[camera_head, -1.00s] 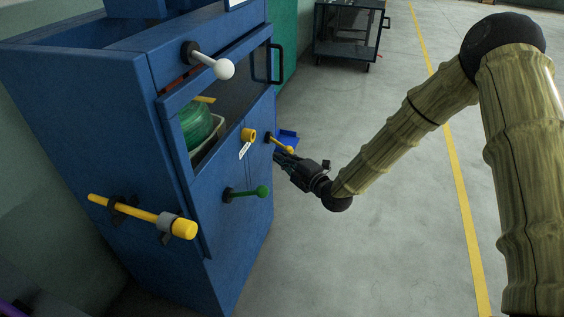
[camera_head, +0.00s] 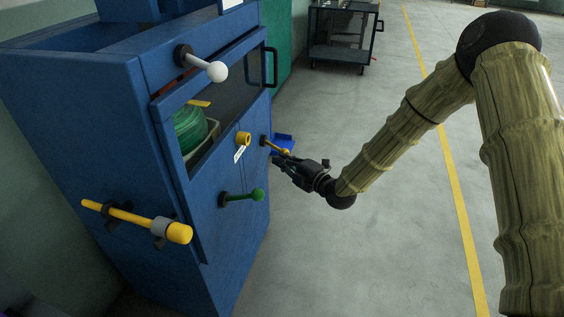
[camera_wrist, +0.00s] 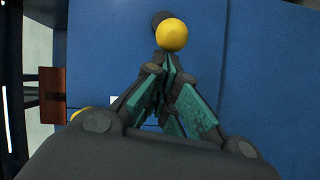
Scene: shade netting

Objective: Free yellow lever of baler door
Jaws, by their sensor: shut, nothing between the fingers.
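The blue baler door (camera_head: 213,213) carries a short yellow lever (camera_head: 273,146) near its right edge, angled down to the right with a round yellow knob at its end. My gripper (camera_head: 276,160) is shut and empty, with its fingertips just below the lever's knob. In the wrist view the yellow knob (camera_wrist: 172,35) stands right in front of the closed fingertips (camera_wrist: 169,62) and hides most of its shaft. I cannot tell whether the tips touch it. A longer yellow bar (camera_head: 138,217) sits in grey and black brackets on the baler's left part.
A white-knobbed lever (camera_head: 205,65), a green-knobbed lever (camera_head: 243,196) and a yellow ring-shaped fitting (camera_head: 243,139) also stick out from the baler. A green bundle (camera_head: 189,128) shows inside the opening. A dark cart (camera_head: 338,55) stands behind. The grey floor to the right is clear.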

